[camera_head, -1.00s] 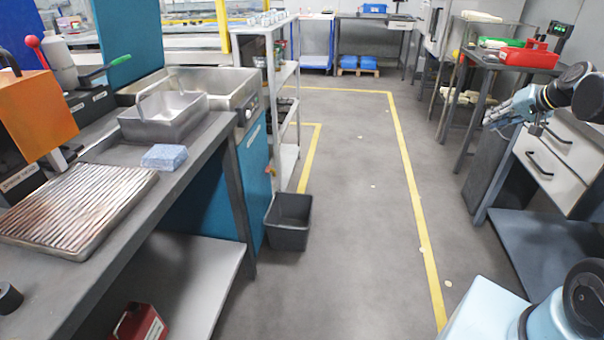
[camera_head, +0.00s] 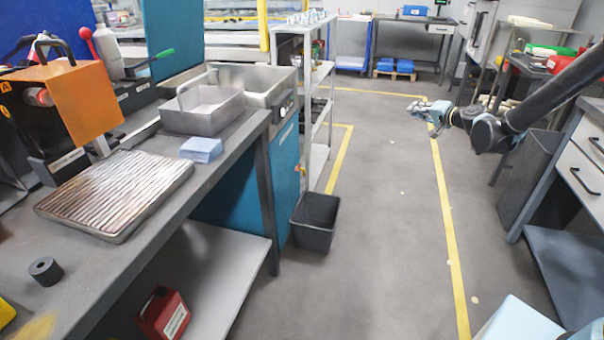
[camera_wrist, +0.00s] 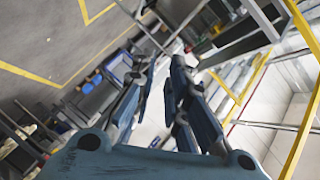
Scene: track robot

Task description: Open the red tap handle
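A small orange-red piece (camera_head: 302,168) shows at the edge of the teal sink cabinet, beside the shelf rack. It may be the tap handle, but it is too small to tell its shape or position. My gripper (camera_head: 422,108) is out over the floor aisle, to the right of that piece and well apart from it. In the wrist view my gripper's two fingers (camera_wrist: 163,72) stand apart with nothing between them. No red handle can be made out in the wrist view.
The sink (camera_head: 262,82) is set in the left counter. A dark bin (camera_head: 314,222) stands on the floor below the cabinet. A shelf rack (camera_head: 318,118) stands behind it. A drawer bench (camera_head: 575,170) is on the right. The aisle between is clear.

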